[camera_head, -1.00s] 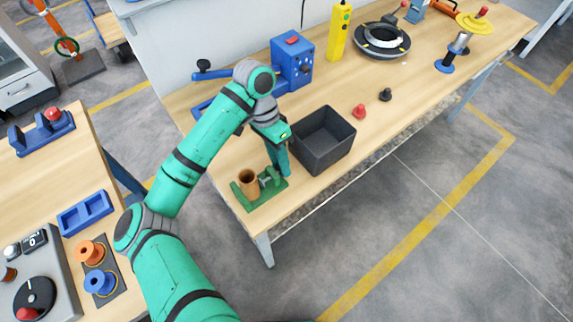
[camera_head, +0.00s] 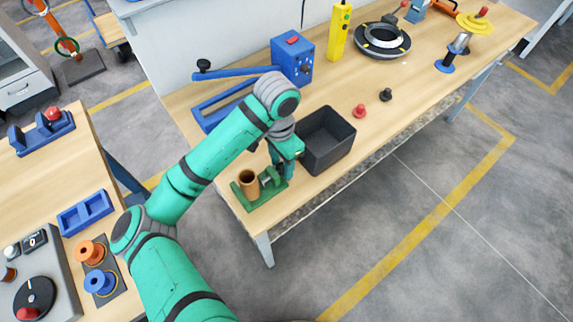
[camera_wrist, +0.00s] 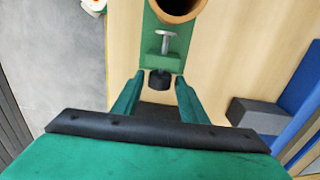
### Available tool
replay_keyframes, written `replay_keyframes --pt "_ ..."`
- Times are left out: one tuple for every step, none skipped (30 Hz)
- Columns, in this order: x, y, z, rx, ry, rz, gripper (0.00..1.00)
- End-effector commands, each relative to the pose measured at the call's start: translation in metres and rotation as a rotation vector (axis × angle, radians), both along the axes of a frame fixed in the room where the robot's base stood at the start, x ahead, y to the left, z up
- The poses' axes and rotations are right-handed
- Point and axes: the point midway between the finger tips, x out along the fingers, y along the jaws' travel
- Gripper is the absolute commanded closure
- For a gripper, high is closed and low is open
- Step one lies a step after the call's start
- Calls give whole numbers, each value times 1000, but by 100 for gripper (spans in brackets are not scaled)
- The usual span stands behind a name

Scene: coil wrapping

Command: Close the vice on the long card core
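The brown card core (camera_head: 248,182) stands upright on the green vice (camera_head: 262,199) near the bench's front left corner. In the wrist view the core (camera_wrist: 178,8) is cut off by the top edge. Below it the vice (camera_wrist: 166,56) shows a silver screw (camera_wrist: 163,40) and a black knob (camera_wrist: 159,81). My gripper (camera_wrist: 160,88) is open, its two green fingers on either side of the knob, with gaps showing. In the head view my gripper (camera_head: 286,166) is at the vice's right end. Whether the jaw touches the core is unclear.
A dark open bin (camera_head: 327,140) stands close to the right of my gripper. A blue lever tool (camera_head: 295,60) stands behind my arm. Red and black knobs (camera_head: 359,111) lie beyond the bin. The bench front edge is close to the vice.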

Motion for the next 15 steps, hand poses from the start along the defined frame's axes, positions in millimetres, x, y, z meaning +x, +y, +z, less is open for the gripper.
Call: replay_keyframes --pt "0 0 0 6 -8 0 61" --pt "0 0 0 6 -9 0 61" --pt "0 0 0 6 -9 1 61" --pt "0 0 0 6 -8 1 61" --pt "0 0 0 6 -8 1 61" --pt "0 0 0 5 -7 1 61" --pt "0 0 0 5 -7 1 61" --pt "0 0 0 7 -10 0 61" --pt "-1 -1 0 14 -17 -1 61" --pt "-1 -1 0 22 -29 -1 61" --pt "-2 -1 0 35 -47 -2 61" --pt "-3 -2 0 57 -77 -4 61" --pt "-4 -3 0 74 -103 -5 61" --pt "-4 -3 0 95 -129 -5 61" --pt "-5 -4 0 118 -161 -5 61"
